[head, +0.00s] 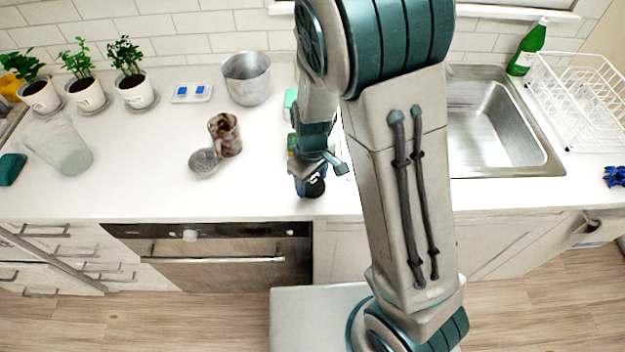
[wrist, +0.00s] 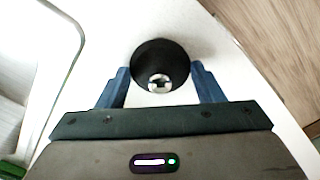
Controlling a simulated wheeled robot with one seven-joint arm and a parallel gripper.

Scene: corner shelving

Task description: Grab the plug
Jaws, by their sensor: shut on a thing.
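The plug (wrist: 160,55) is a dark, round piece with a small silvery centre in the wrist view. My gripper (wrist: 160,74) has its two blue fingers on either side of the plug and is shut on it. In the head view, my gripper (head: 318,168) points down near the front edge of the counter. The dark plug (head: 314,188) shows just below it, partly hidden by the gripper. I cannot tell whether the plug still touches the counter (head: 260,195).
A brown mottled mug (head: 225,135), a small grey round item (head: 204,162) and a metal pot (head: 247,78) stand to the left. Potted plants (head: 134,88) stand further left. The sink (head: 495,120) and a white dish rack (head: 585,100) are on the right.

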